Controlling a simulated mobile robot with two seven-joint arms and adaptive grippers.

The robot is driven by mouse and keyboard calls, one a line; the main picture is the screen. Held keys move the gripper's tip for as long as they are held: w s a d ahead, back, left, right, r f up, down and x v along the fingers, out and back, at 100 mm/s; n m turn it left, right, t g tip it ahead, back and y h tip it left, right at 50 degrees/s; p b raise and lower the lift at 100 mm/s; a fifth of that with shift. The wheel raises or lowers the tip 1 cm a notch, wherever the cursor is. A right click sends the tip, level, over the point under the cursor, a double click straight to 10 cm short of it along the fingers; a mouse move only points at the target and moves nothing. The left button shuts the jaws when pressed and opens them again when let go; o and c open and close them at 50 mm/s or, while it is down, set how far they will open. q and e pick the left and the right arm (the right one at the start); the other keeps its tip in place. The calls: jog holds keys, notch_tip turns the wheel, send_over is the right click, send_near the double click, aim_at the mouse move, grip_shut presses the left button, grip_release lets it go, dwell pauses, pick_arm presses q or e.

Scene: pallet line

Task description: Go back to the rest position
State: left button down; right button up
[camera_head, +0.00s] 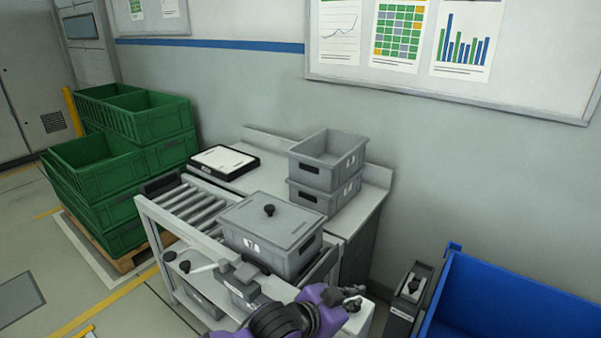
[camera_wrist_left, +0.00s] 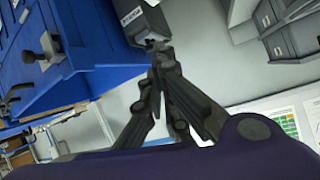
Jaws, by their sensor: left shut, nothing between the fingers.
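My left gripper (camera_head: 353,297) is low in the head view, at the end of my purple and black arm, in front of the workstation. In the left wrist view its two dark fingers (camera_wrist_left: 160,48) meet at the tips with nothing between them. The gripper is apart from the grey lidded box (camera_head: 270,227), which sits on the roller conveyor (camera_head: 188,203). My right gripper is in neither view.
Two stacked grey crates (camera_head: 328,172) and a flat black-framed device (camera_head: 224,160) stand on the bench behind the conveyor. Green crates (camera_head: 122,165) are stacked on a pallet at left. A blue bin (camera_head: 490,305) and a small dark grey unit (camera_head: 405,305) stand at right.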

pick_arm(q)
jog(key=s+a+f+n+t+y, duration=0.2)
jog(key=s+a+f+n+y, duration=0.15)
jog(key=a+f, duration=0.45)
jog(key=s+a+f+n+t+y, duration=0.2)
jog(key=s+a+f+n, duration=0.25)
jog(key=a, duration=0.85)
jog(key=s+a+f+n+g+y, duration=0.1)
jog(key=s+a+f, duration=0.3)
jog(key=s, duration=0.4)
jog(key=s+a+f+n+g+y, duration=0.1)
jog(key=s+a+f+n+y, duration=0.1)
jog(key=s+a+f, duration=0.3)
jog(key=s+f+n, duration=0.1)
jog(key=s+f, duration=0.1)
jog(key=s, duration=0.2)
jog(key=shift+s+a+g, duration=0.15)
jog(key=shift+s+g, duration=0.1)
jog(key=shift+g, duration=0.15)
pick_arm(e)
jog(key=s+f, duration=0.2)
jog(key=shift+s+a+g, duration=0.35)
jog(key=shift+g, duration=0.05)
